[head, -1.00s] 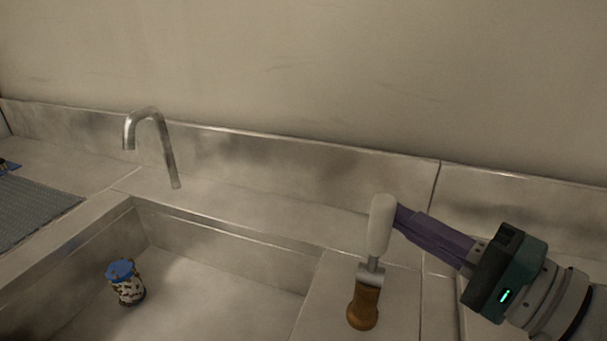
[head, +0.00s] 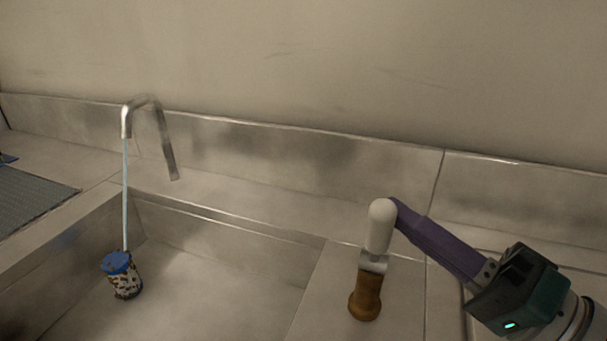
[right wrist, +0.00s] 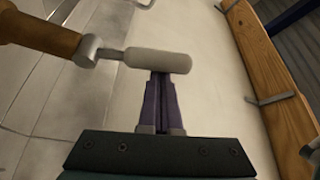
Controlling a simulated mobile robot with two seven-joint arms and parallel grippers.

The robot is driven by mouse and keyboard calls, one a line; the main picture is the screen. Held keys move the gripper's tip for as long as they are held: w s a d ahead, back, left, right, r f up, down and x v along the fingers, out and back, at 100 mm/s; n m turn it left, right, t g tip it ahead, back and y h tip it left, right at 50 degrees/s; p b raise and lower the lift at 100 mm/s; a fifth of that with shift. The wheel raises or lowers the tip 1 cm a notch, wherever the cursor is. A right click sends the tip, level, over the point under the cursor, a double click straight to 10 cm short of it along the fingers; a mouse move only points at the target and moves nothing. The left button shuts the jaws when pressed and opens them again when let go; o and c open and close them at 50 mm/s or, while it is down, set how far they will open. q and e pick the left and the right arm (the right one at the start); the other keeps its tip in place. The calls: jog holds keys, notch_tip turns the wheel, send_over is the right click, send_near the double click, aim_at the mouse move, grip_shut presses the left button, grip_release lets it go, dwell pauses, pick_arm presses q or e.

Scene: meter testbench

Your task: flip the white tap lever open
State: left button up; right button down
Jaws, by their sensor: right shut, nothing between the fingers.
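The white tap lever (head: 381,224) stands nearly upright on a brown base (head: 365,296) on the counter right of the sink. It also shows in the right wrist view (right wrist: 158,60), where its metal joint meets the brown base. My right gripper (head: 393,208) is shut and empty, its purple fingertips against or very close to the lever's right side near the top. In the right wrist view the fingertips (right wrist: 160,76) sit right at the lever. The steel tap spout (head: 148,105) has a thin stream of water running from it. My left gripper is not in view.
A blue-lidded spotted jar (head: 122,276) stands in the sink (head: 210,285) under the water stream. A grey ribbed mat (head: 30,200) lies on the left counter. A wooden board (right wrist: 270,85) shows at right in the right wrist view. A wall closes the back.

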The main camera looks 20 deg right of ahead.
jog(key=n+b, duration=0.1)
jog(key=s+a+f+n+y+b, duration=0.1)
jog(key=n, duration=0.1)
jog(key=n+t+y+b, duration=0.1)
jog(key=shift+s+a+f, duration=0.3)
jog(key=shift+s+a, duration=0.1)
jog(key=n, duration=0.1)
jog(key=s+a+f+n+y+b, duration=0.1)
jog(key=n+y+b, duration=0.1)
jog(key=n, duration=0.1)
jog(key=shift+s+a+f, duration=0.15)
jog(key=shift+s+a, duration=0.05)
jog(key=shift+a, duration=0.05)
dwell(0.4)
notch_tip(320, 180, up, 20)
jog(key=p, duration=0.7)
send_over(386, 239)
jog(key=s, duration=0.3)
jog(key=shift+s+a, duration=0.2)
jog(key=shift+a, duration=0.2)
